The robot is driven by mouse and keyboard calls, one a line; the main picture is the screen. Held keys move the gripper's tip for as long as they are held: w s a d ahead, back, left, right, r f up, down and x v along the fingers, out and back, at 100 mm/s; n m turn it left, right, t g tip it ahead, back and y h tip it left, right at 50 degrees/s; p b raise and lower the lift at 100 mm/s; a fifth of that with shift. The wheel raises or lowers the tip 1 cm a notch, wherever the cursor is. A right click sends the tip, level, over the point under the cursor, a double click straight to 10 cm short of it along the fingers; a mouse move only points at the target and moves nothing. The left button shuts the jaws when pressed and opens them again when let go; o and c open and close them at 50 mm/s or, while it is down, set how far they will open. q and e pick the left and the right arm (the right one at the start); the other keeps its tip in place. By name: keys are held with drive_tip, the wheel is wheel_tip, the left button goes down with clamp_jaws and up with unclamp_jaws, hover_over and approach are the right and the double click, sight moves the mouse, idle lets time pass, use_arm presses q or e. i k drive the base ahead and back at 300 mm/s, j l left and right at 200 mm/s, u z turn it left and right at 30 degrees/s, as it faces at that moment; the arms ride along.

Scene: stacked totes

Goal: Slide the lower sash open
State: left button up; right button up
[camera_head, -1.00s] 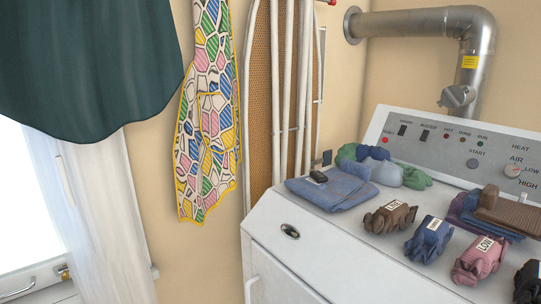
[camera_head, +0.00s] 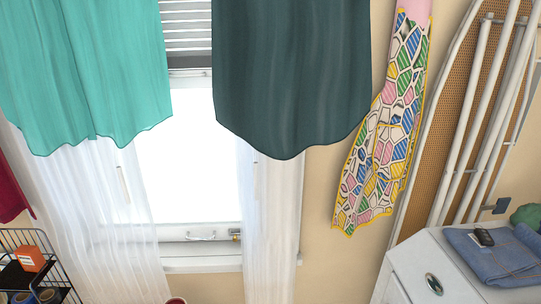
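The window's lower sash (camera_head: 197,231) shows as a white bottom rail between two sheer white curtains, with bright glass above it. A small metal handle (camera_head: 201,237) sits on the rail, and a brass-coloured latch (camera_head: 234,235) is at its right end. The rail appears to be down close to the white sill (camera_head: 200,263). Teal and dark green cloths hang in front and hide the upper window, apart from a strip of blind (camera_head: 187,25). Neither of my grippers shows in this view.
Sheer curtains hang at the left (camera_head: 100,220) and right (camera_head: 268,220) of the window. A wire rack (camera_head: 25,240) with an orange box stands at the lower left. A white appliance (camera_head: 410,265) and a leaning ironing board (camera_head: 455,120) are at the right.

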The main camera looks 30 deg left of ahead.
sight(172, 232)
drive_tip(key=k+l+u, duration=0.15)
drive_tip(key=u, duration=1.65)
